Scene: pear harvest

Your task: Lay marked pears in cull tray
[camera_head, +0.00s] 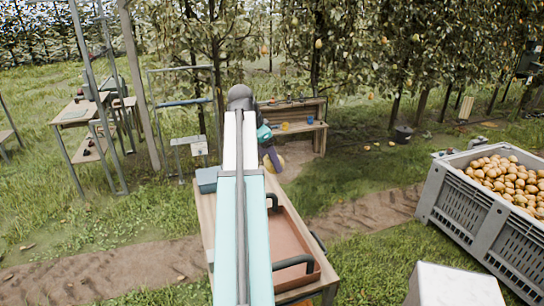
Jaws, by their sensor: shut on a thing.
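My arm reaches away over a wooden table, and my gripper (272,157) is small and dark at its far end. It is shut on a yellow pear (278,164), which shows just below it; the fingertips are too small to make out. Any mark on the pear cannot be seen. A reddish-brown tray (296,238) with dark handles lies on the table, partly hidden by my arm. Its visible floor looks bare. I cannot tell whether this is the cull tray. The pear is beyond the tray's far edge.
A blue-grey box (207,180) sits at the table's far left corner. A large grey crate (459,213) full of pears stands at right, with a white box (452,287) in front. A wooden bench (300,124) stands behind my gripper. Trees and metal posts stand further back.

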